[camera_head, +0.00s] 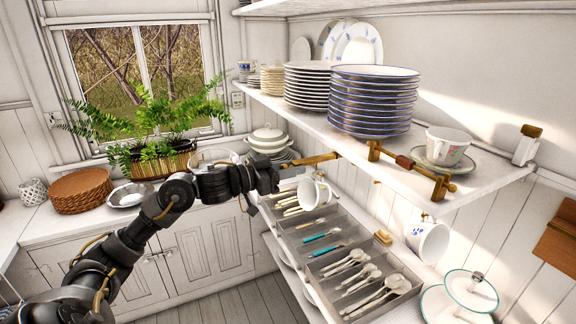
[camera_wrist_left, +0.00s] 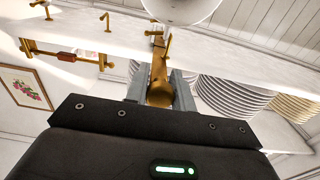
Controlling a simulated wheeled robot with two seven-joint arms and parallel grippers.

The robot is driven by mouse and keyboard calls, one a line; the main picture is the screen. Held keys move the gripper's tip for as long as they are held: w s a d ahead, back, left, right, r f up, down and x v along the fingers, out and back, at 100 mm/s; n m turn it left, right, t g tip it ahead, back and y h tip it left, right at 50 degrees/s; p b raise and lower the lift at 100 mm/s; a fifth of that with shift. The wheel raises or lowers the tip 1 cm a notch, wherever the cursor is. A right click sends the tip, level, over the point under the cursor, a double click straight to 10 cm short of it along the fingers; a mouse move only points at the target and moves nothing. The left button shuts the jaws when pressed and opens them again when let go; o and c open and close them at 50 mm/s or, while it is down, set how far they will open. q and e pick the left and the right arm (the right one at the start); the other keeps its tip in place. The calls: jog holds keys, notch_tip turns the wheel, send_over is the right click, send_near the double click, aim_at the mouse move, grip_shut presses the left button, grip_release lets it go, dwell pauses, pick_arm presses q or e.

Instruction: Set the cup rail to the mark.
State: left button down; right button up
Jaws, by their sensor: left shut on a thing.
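The brass cup rail (camera_head: 312,160) sticks out from the shelf's front edge. My left gripper (camera_head: 279,167) is shut on its near end. In the left wrist view the rail (camera_wrist_left: 158,72) lies between the two fingers (camera_wrist_left: 160,92). A white cup (camera_head: 314,192) hangs just below the rail, and its rim shows at the top of the wrist view (camera_wrist_left: 182,8). A brass bar on brackets (camera_head: 437,187) with a reddish-brown section (camera_head: 405,162) runs along the shelf edge to the right. I cannot tell whether that section is the mark. My right gripper is not in view.
The shelf (camera_head: 480,184) carries stacked blue-rimmed plates (camera_head: 372,105) and a cup on a saucer (camera_head: 446,146). Another cup (camera_head: 428,242) hangs below it. A cutlery tray (camera_head: 300,242) lies underneath. A fern (camera_head: 150,125) stands on the left counter.

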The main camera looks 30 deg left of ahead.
pick_arm(q)
jog(key=c, duration=1.2)
grip_release()
jog(key=shift+s+a+f+b, duration=0.2)
jog(key=shift+s+a+b, duration=0.15)
jog(key=shift+s, duration=0.1)
jog(key=shift+b+v, duration=2.15)
jog(key=shift+v, duration=2.75)
jog(key=shift+r, duration=0.15)
